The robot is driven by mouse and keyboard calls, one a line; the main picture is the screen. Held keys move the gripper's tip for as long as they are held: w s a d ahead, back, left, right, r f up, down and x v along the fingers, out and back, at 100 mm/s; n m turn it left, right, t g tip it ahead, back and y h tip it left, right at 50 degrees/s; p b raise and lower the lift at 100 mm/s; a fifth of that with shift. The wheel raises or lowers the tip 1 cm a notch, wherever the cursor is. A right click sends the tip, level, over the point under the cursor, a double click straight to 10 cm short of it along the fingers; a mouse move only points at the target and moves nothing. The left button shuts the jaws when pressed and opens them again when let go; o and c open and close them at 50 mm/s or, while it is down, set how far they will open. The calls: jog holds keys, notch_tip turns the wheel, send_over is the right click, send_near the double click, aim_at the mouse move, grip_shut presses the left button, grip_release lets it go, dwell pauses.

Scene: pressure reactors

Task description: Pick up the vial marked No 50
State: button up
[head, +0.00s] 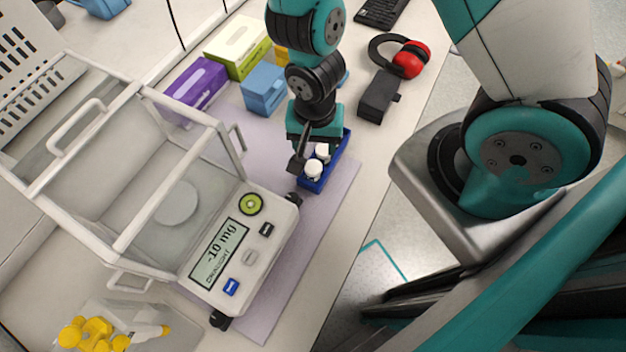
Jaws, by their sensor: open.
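A small blue rack (318,178) stands on the lilac mat, to the right of the balance. White-capped vials sit in it; two caps show, a nearer one (313,169) and a farther one (323,152). No number can be read on either, so I cannot tell which is No 50. My gripper (299,160) points down at the rack's left side, close to the caps. It is open, and no vial shows between its fingers. My wrist hides the far part of the rack.
An analytical balance (243,262) with a glass draft shield stands left of the rack, its display reading about -10 mg. Purple (194,88), green (238,47) and blue (265,88) boxes stand behind. Red ear muffs (411,60) and a black block (379,95) lie at the right. The mat's front right is clear.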

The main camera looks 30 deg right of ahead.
aim_at(311, 167)
notch_tip(311, 167, down, 3)
jog(key=shift+f+b, duration=0.1)
jog(key=shift+b, duration=0.5)
jog(key=shift+f+p, duration=0.1)
jog(key=shift+p, duration=0.35)
jog(key=shift+w+a+f+p, duration=0.1)
jog(key=shift+a+f+p, duration=0.15)
jog(key=shift+f+p, duration=0.95)
jog(key=shift+a+f+p, duration=0.15)
jog(key=shift+a+f, duration=0.05)
jog(key=shift+f, duration=1.95)
jog(key=c, duration=0.8)
